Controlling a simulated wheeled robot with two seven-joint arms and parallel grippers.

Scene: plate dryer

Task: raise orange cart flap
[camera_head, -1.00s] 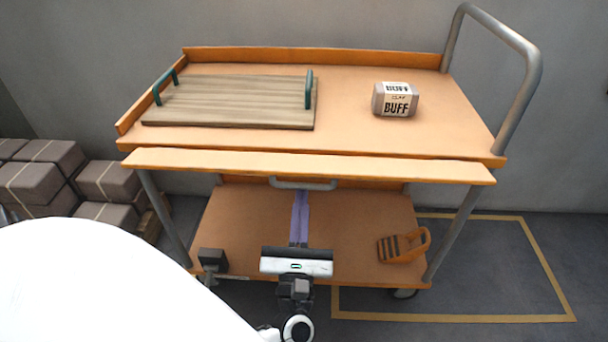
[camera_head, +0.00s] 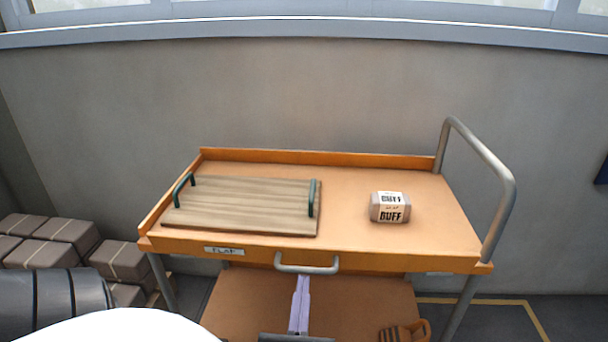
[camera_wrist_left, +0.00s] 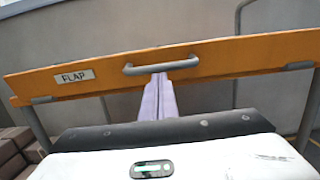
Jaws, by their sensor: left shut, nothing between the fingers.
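The orange flap (camera_head: 400,261) runs along the front edge of the orange cart (camera_head: 350,240). Its front face shows in the head view, with a FLAP label and a grey bar handle (camera_head: 307,269). In the left wrist view the flap (camera_wrist_left: 230,58) looks upright, with the handle (camera_wrist_left: 160,68) near its middle. My left gripper (camera_head: 303,280) is shut and empty, its lilac fingers pointing up at the handle. In the wrist view its fingertips (camera_wrist_left: 159,77) are just below the handle bar; I cannot tell whether they touch. My right gripper is not in view.
On the cart top are a wooden tray (camera_head: 245,205) with green handles and a BUFF block (camera_head: 390,207). An orange brush-like item (camera_head: 405,332) lies on the lower shelf. A grey push handle (camera_head: 500,190) rises at the right. Grey boxes (camera_head: 60,240) are stacked at left.

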